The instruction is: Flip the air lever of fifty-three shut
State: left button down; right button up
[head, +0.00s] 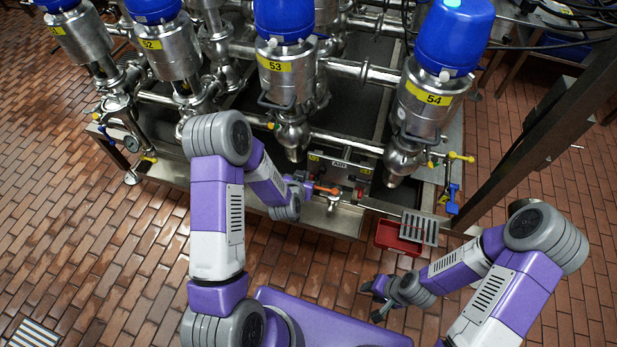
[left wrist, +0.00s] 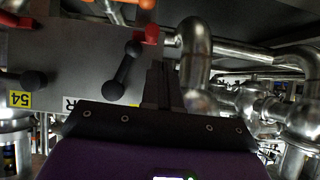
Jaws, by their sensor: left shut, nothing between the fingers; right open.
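Valve 53 (head: 285,75) stands at the back middle with its yellow label. Below it is a grey panel (head: 340,171) with small labels. In the left wrist view the panel (left wrist: 75,50) bears two black levers, one tilted (left wrist: 122,72) nearest my fingers and one (left wrist: 33,82) by the yellow 54 label (left wrist: 20,99). No 53 label is readable there. My left gripper (head: 307,187) is shut and empty at the panel's left end. Its dark fingers (left wrist: 163,85) are beside the tilted lever; contact cannot be told. My right gripper (head: 373,301) is open and empty above the floor.
Valve 54 (head: 433,98) stands right, valve 52 (head: 168,50) left. An orange-red handle (head: 327,190) lies close right of my left gripper. A red bin (head: 390,239) and a metal grate (head: 419,227) are at the front edge. Steel pipes (left wrist: 195,60) flank my left fingers.

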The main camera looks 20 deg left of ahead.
pick_arm(q)
jog(key=s+a+r+p, duration=0.2)
jog(key=s+a+r, duration=0.1)
jog(key=s+r, duration=0.4)
jog(key=shift+s+a+p, duration=0.3)
jog(key=shift+s, duration=0.65)
